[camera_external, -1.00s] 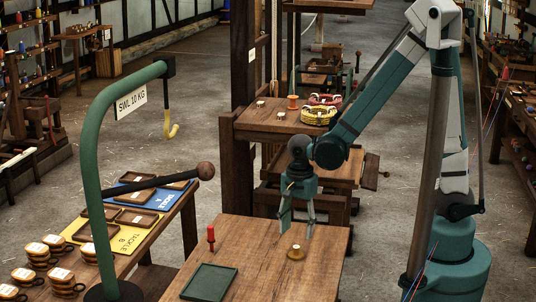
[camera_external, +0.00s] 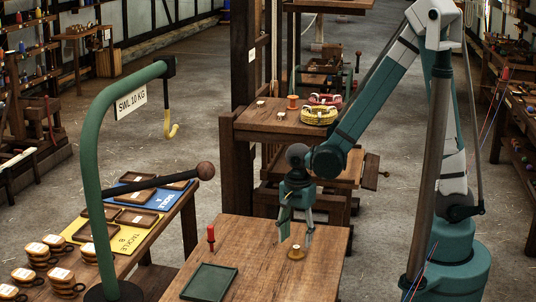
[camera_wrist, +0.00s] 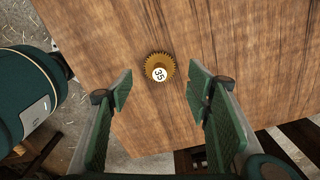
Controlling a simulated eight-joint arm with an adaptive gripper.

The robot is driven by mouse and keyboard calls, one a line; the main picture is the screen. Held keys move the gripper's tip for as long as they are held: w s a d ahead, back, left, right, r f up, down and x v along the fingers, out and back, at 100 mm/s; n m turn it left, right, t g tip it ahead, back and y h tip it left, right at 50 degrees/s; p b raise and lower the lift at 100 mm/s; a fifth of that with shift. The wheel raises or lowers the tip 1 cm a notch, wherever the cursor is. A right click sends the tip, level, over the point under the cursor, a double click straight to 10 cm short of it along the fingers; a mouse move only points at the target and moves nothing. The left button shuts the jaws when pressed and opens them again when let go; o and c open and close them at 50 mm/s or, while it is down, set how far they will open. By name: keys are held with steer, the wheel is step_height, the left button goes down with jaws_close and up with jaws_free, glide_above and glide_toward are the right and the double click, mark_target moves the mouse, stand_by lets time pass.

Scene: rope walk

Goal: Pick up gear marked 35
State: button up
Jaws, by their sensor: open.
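The gear marked 35 (camera_wrist: 160,67) is a small brass-coloured toothed wheel with a white numbered disc. It lies on the wooden table top, and it also shows in the external view (camera_external: 296,253) near the table's right side. My gripper (camera_external: 295,238) points down just above the table, close to the gear. In the wrist view my open, empty fingers (camera_wrist: 160,82) stand to the left and right, with the gear between their tips in the picture. I cannot tell the exact height of the fingertips over the table.
A green tray (camera_external: 209,282) and a red peg-like tool (camera_external: 211,238) are on the same table (camera_external: 262,275), left of my gripper. A green hook stand (camera_external: 98,190) with a dark ball-ended lever (camera_external: 205,171) rises at the left. The table between tray and gear is clear.

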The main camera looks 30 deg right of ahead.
mark_target(296, 247)
steer(key=shift+f, duration=0.15)
steer(key=shift+f+b, duration=0.9)
steer(key=shift+f, duration=1.6)
steer(key=c, duration=1)
steer(key=shift+r, duration=0.1)
steer(key=shift+c, duration=0.2)
steer(key=shift+r+p, duration=1.35)
steer(key=shift+r, duration=3.55)
